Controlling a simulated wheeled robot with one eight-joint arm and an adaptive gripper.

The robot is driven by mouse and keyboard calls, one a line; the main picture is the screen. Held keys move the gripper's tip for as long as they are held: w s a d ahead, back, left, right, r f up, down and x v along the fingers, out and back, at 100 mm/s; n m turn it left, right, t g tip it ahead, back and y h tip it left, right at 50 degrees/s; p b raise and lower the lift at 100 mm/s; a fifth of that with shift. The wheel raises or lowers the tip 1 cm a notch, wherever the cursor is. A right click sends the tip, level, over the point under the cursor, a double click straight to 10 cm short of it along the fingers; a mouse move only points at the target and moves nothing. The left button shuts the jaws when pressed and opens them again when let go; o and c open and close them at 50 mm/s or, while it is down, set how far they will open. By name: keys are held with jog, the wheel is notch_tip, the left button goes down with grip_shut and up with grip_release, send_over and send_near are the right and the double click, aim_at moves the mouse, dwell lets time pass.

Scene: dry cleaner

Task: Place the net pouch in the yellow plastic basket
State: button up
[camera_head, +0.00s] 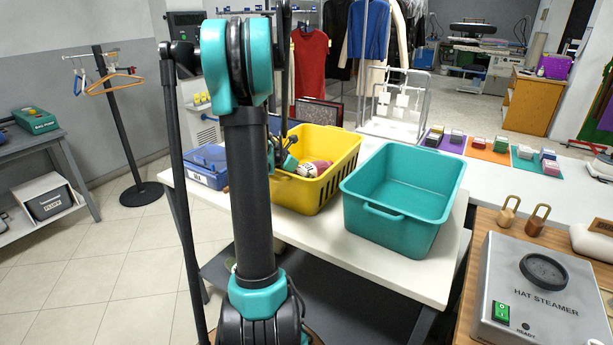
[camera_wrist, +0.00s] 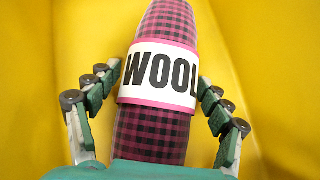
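The yellow plastic basket (camera_head: 344,162) stands on the white table, left of the teal tub. A rounded pink-and-black checked bundle (camera_wrist: 152,133) with a white WOOL label lies inside it; its end also shows in the head view (camera_head: 318,167). I cannot tell whether this bundle is the net pouch, and no other pouch is clear. My gripper (camera_head: 289,163) reaches into the basket, partly hidden behind my arm. In the wrist view, the fingers of my gripper (camera_wrist: 158,85) stand open on both sides of the bundle, with yellow gaps beside it. The tips are close to the label's edges; contact is unclear.
An empty teal tub (camera_head: 413,178) stands right of the basket. A blue box (camera_head: 208,167) sits to the left. A hat steamer (camera_head: 541,290) and two padlocks (camera_head: 537,220) are on the wooden counter at right. The basket walls rise around my gripper.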

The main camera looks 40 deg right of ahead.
jog(key=v, duration=1.2)
jog(key=shift+r, duration=0.15)
